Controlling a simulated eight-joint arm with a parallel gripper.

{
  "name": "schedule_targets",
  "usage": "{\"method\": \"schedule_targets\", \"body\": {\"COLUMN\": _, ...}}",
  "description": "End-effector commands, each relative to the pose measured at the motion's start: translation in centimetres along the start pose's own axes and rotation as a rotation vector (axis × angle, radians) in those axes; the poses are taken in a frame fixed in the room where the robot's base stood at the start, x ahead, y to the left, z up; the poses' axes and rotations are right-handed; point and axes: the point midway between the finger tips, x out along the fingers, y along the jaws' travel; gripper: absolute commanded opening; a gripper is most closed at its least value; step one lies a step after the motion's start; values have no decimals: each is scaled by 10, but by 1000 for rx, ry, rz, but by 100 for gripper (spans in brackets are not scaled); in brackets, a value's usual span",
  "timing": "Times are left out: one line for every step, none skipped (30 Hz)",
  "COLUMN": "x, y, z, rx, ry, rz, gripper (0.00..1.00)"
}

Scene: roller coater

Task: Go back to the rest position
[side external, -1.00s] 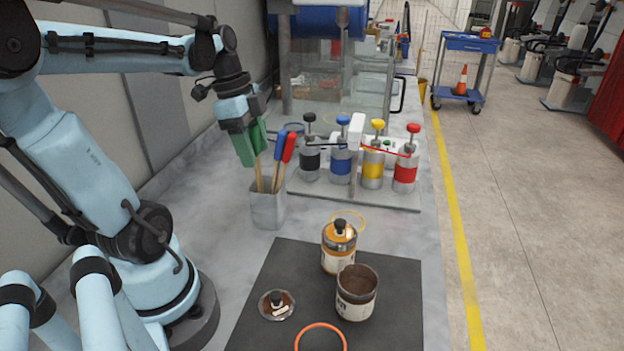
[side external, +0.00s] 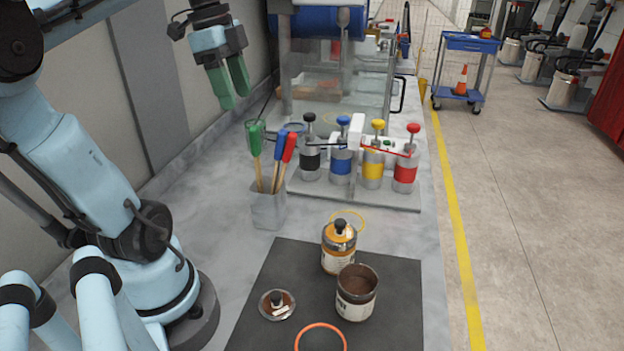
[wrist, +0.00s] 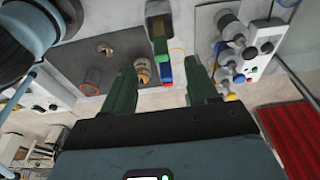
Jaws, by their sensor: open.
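My gripper (side external: 231,90) is open and empty, raised above the bench in the side view. Its green fingers point down, up and to the left of the tool holder. In the wrist view my gripper (wrist: 162,92) shows both green fingers spread apart with nothing between them. The grey holder (side external: 268,210) stands on the bench with a green-handled tool (side external: 255,138), a blue-handled tool (side external: 280,145) and a red-handled tool (side external: 289,148) upright in it. The green handle is clear of the fingers.
Several pump bottles (side external: 341,162) stand on a rack behind the holder. Free air surrounds my gripper.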

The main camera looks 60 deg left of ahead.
Motion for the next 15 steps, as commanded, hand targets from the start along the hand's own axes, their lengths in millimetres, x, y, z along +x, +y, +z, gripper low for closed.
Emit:
{"method": "schedule_targets", "body": {"x": -2, "y": 0, "z": 0, "rx": 0, "ry": -1, "rz": 0, "gripper": 59}}
{"method": "schedule_targets", "body": {"x": -2, "y": 2, "z": 0, "rx": 0, "ry": -2, "rz": 0, "gripper": 59}}
{"method": "schedule_targets", "body": {"x": -2, "y": 4, "z": 0, "rx": 0, "ry": -5, "rz": 0, "gripper": 59}}
{"method": "schedule_targets", "body": {"x": 0, "y": 7, "z": 1, "rx": 0, "ry": -10, "rz": 0, "gripper": 59}}
{"method": "schedule_targets", "body": {"x": 2, "y": 10, "z": 1, "rx": 1, "ry": -16, "rz": 0, "gripper": 59}}
{"method": "schedule_targets", "body": {"x": 7, "y": 17, "z": 2, "rx": 1, "ry": -26, "rz": 0, "gripper": 59}}
{"method": "schedule_targets", "body": {"x": 11, "y": 22, "z": 3, "rx": 1, "ry": -35, "rz": 0, "gripper": 59}}
{"method": "schedule_targets", "body": {"x": 16, "y": 28, "z": 5, "rx": 1, "ry": -45, "rz": -1, "gripper": 59}}
{"method": "schedule_targets", "body": {"x": 23, "y": 37, "z": 7, "rx": 0, "ry": -60, "rz": -2, "gripper": 59}}
{"method": "schedule_targets", "body": {"x": 29, "y": 43, "z": 8, "rx": 0, "ry": -71, "rz": -3, "gripper": 59}}
{"method": "schedule_targets", "body": {"x": 35, "y": 49, "z": 10, "rx": -2, "ry": -82, "rz": -5, "gripper": 59}}
{"method": "schedule_targets", "body": {"x": 43, "y": 56, "z": 12, "rx": -6, "ry": -96, "rz": -8, "gripper": 59}}
{"method": "schedule_targets", "body": {"x": 49, "y": 61, "z": 13, "rx": -11, "ry": -105, "rz": -11, "gripper": 59}}
{"method": "schedule_targets", "body": {"x": 55, "y": 66, "z": 13, "rx": -21, "ry": -114, "rz": -16, "gripper": 59}}
{"method": "schedule_targets", "body": {"x": 65, "y": 71, "z": 11, "rx": -44, "ry": -122, "rz": -27, "gripper": 59}}
